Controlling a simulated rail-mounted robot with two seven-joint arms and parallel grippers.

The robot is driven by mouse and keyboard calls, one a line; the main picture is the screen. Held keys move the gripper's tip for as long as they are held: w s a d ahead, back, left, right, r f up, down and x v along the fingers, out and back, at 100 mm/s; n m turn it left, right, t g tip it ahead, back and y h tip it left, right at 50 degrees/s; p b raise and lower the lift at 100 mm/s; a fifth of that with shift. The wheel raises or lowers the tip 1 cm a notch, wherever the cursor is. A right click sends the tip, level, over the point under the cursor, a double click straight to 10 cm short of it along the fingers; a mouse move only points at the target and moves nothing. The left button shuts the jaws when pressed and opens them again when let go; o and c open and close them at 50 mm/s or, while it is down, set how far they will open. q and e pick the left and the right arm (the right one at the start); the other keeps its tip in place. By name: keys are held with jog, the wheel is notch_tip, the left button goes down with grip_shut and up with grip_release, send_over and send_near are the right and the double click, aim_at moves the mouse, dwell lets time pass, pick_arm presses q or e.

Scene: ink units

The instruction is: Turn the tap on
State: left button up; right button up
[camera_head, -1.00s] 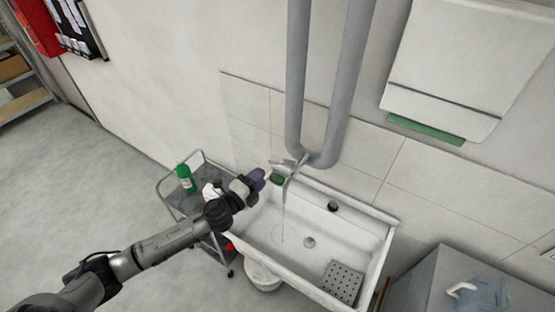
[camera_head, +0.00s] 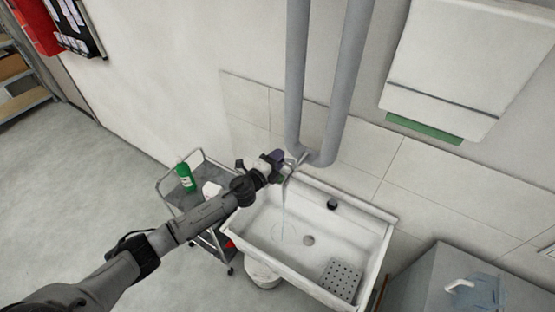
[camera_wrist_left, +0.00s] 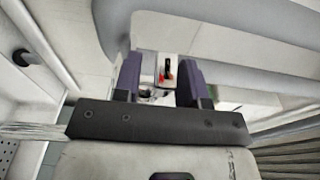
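The metal tap (camera_head: 297,162) is on the wall above the white sink (camera_head: 380,232), below the grey pipes. A thin stream of water (camera_head: 283,213) falls from it into the sink. My left gripper (camera_head: 279,157) is at the tap's left side and covers part of it. I cannot tell whether it touches the tap. In the left wrist view, the two purple fingers of my left gripper (camera_wrist_left: 160,82) stand apart, with nothing clearly held between them. Water also shows at the left of that view (camera_wrist_left: 30,131). My right gripper is not in view.
Two grey pipes (camera_head: 345,95) run down the wall just above the tap. A trolley with a green bottle (camera_head: 185,177) stands left of the sink. A white bucket (camera_head: 262,274) is below the sink. A grey cabinet (camera_head: 425,280) stands at the right.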

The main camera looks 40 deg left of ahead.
pick_arm(q)
jog(key=shift+c, duration=0.4)
grip_shut()
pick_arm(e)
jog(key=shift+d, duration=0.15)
pick_arm(q)
jog(key=shift+d, duration=0.1)
